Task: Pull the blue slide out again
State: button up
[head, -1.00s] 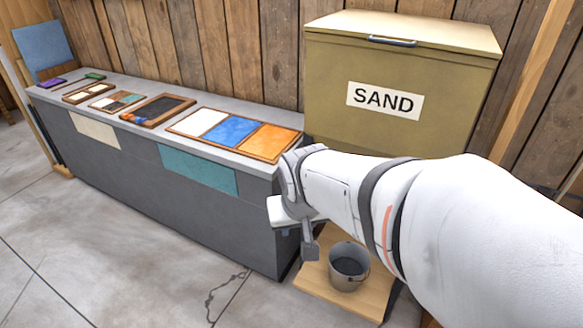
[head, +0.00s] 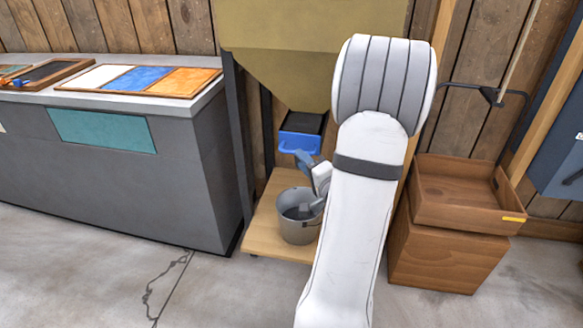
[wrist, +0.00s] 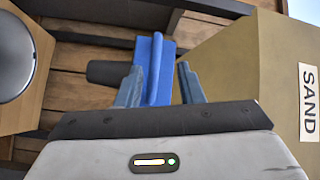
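The blue slide (head: 299,143) sits at the bottom outlet of the sand bin (head: 275,75), below its tapered part. In the wrist view, the slide's upright blue handle (wrist: 154,55) shows ahead, with a flat blue plate beside it. My gripper (head: 306,160) is just below and in front of the slide in the head view. In the wrist view, my gripper (wrist: 161,74) is open, one finger on each side of the handle. Gaps show on both sides, with no clear contact. My arm covers part of the bin's right side.
A grey bucket (head: 297,232) stands under the outlet on a wooden base (head: 264,222). A grey counter (head: 175,175) with framed coloured panels is to the left. Wooden boxes (head: 450,250) stand right of my arm. The concrete floor in front is clear.

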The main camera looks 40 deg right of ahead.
jog(key=shift+m+t+y, duration=0.3)
jog(key=shift+m+t, duration=0.3)
jog(key=w+b, duration=0.1)
jog(key=w, duration=0.2)
jog(key=w+d+b, duration=0.1)
jog(key=w+b, duration=0.1)
jog(key=w, duration=0.1)
jog(key=shift+d+f, duration=0.1)
jog(key=shift+f, duration=0.1)
jog(key=shift+c, duration=0.4)
grip_shut()
